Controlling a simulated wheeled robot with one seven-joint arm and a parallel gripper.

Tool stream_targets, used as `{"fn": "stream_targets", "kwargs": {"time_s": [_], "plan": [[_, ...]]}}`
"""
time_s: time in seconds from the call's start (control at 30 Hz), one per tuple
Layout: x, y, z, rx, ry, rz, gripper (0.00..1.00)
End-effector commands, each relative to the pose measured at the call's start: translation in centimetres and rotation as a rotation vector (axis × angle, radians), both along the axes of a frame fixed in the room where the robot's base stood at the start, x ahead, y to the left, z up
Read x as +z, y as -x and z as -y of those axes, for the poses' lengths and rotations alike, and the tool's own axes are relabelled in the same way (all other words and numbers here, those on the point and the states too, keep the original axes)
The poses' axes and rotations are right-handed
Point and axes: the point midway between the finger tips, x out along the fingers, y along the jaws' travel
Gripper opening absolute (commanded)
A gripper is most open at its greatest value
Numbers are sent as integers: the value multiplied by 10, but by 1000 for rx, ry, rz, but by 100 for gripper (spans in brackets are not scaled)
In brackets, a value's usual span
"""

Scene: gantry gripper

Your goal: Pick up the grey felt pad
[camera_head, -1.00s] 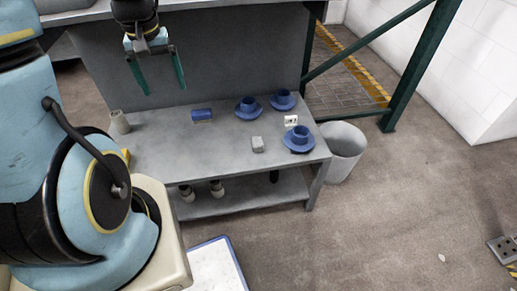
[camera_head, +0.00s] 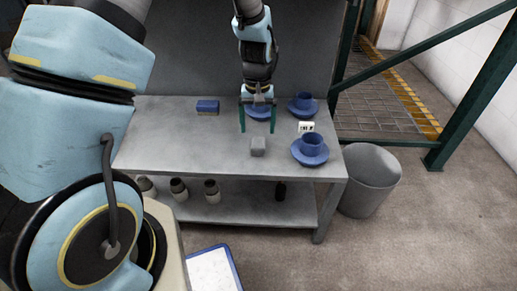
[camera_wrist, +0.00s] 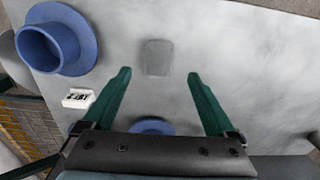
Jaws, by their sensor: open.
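The grey felt pad (camera_head: 258,146) is a small light-grey block on the grey bench top, near its front edge. In the wrist view the pad (camera_wrist: 158,57) lies beyond the fingertips, roughly midway between them, and blends with the bench. My gripper (camera_head: 258,130) has its two green fingers wide apart and empty. It hangs over the bench, apart from the pad and appearing just behind and above it. The fingers also show in the wrist view (camera_wrist: 158,74).
A third blue saucer (camera_head: 260,114) is partly hidden by my gripper. A white marked card (camera_head: 306,127) and a blue block (camera_head: 207,107) are nearby. A grey bin (camera_head: 369,180) stands right.

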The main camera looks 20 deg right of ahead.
Motion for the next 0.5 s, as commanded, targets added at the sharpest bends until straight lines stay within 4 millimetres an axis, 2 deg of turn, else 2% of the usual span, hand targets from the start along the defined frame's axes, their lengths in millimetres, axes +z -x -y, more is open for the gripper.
{"fn": "stream_targets", "kwargs": {"time_s": [0.03, 0.27, 0.5], "plan": [[-11, 1, -1, 0, -3, -3, 91], [-28, 0, 0, 0, -1, -2, 91], [-62, 0, 2, 0, -1, -2, 91]]}}
